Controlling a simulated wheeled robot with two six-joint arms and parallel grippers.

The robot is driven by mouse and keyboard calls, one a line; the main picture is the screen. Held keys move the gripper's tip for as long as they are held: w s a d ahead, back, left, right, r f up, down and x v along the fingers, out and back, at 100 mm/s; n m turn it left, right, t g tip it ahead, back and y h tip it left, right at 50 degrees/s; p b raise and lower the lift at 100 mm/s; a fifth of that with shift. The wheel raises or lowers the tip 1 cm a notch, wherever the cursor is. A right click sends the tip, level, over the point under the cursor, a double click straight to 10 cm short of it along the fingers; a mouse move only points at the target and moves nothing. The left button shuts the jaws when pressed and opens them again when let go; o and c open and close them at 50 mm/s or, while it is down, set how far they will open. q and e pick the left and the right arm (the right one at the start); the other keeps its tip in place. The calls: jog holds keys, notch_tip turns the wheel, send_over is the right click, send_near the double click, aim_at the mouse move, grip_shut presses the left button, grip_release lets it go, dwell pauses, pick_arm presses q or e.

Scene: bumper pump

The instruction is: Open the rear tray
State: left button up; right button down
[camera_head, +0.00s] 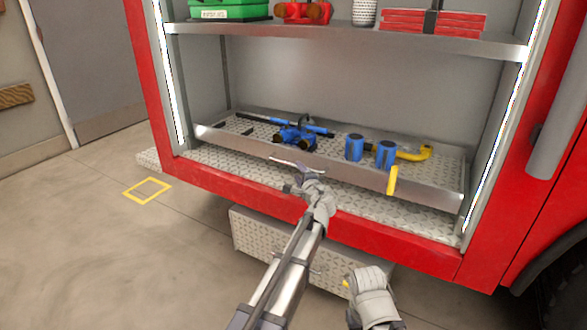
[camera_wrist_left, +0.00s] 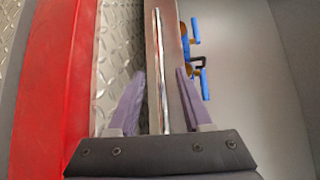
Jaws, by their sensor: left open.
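The rear tray (camera_head: 235,142) is a wide metal tray with a low front wall, in the lower bay of the red truck. A thin bright handle bar (camera_head: 290,163) runs along the front wall. My left gripper (camera_head: 297,178) is at this bar, near the middle of the tray front. In the left wrist view, the open fingers (camera_wrist_left: 158,95) stand on either side of the bar (camera_wrist_left: 158,60), with gaps visible. The tray wall (camera_wrist_left: 185,95) shows close by the right finger.
The tray holds blue tools (camera_head: 297,137), two blue cylinders (camera_head: 355,148) and a yellow hooked piece (camera_head: 412,152). A shelf (camera_head: 345,37) with gear is above. A tread-plate step (camera_head: 265,240) sits below the red sill (camera_head: 225,193).

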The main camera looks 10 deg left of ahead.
aim_at(294, 166)
pick_arm(q)
jog(key=b+x, duration=0.1)
jog(key=x, duration=0.6)
jog(key=shift+w, duration=0.2)
jog(key=shift+c, duration=0.2)
grip_shut()
jog(key=shift+s, duration=0.1)
dwell(0.9)
